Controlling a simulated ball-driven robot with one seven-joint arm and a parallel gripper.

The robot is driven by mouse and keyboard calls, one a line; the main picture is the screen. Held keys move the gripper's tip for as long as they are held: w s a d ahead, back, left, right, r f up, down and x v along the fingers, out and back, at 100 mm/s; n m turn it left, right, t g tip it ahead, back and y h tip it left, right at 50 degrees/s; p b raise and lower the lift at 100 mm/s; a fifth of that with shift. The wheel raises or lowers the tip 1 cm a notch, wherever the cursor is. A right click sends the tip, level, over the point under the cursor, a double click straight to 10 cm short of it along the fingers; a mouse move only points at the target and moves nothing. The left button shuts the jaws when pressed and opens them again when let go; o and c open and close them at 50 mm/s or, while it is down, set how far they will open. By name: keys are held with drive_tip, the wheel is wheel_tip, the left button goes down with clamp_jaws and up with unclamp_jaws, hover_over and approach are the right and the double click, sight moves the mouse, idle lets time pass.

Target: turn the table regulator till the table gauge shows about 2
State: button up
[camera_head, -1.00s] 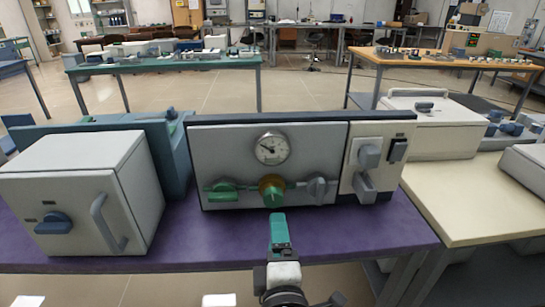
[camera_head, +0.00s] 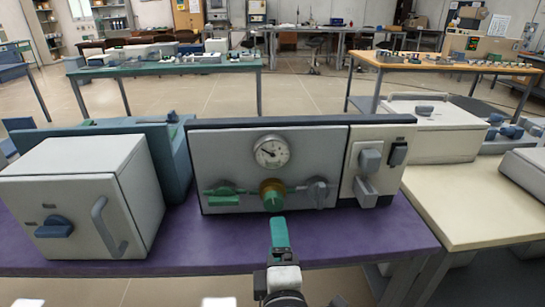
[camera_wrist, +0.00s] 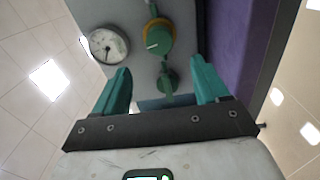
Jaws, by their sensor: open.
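The round white table gauge (camera_head: 271,151) sits on the upper middle of the grey panel (camera_head: 320,150). Its dark needle shows, but the numbers are too small to read. The table regulator, a green knob with a yellow ring (camera_head: 272,194), is just below it. In the wrist view the gauge (camera_wrist: 108,45) is at upper left and the regulator (camera_wrist: 158,37), with a white mark on its face, is at upper middle. My gripper (camera_head: 279,233) is in front of and below the regulator, apart from it. Its two green fingers (camera_wrist: 160,70) are open and empty.
A green valve handle (camera_head: 222,194) and a grey one (camera_head: 318,192) flank the regulator. Switches (camera_head: 369,160) are at the panel's right. A grey furnace (camera_head: 80,200) stands left on the purple tabletop (camera_head: 360,235). The tabletop before the panel is clear.

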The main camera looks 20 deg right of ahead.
sight(274, 206)
drive_tip(key=w+n+p, duration=0.2)
drive_tip(key=n+p, duration=0.3)
drive_tip(key=n, duration=0.1)
drive_tip(key=w+d+n+p, duration=0.1)
drive_tip(key=w+n+p, duration=0.1)
drive_tip(key=n+p, duration=0.4)
drive_tip(key=w+d+n+p, duration=0.1)
drive_tip(key=w+n+p, duration=0.2)
drive_tip(key=n+p, duration=0.2)
drive_tip(key=shift+d+n+p, duration=0.25)
drive_tip(key=shift+n+p, duration=0.05)
drive_tip(key=shift+n, duration=0.2)
drive_tip(key=shift+x, duration=1.2)
drive_tip(key=shift+f, duration=0.1)
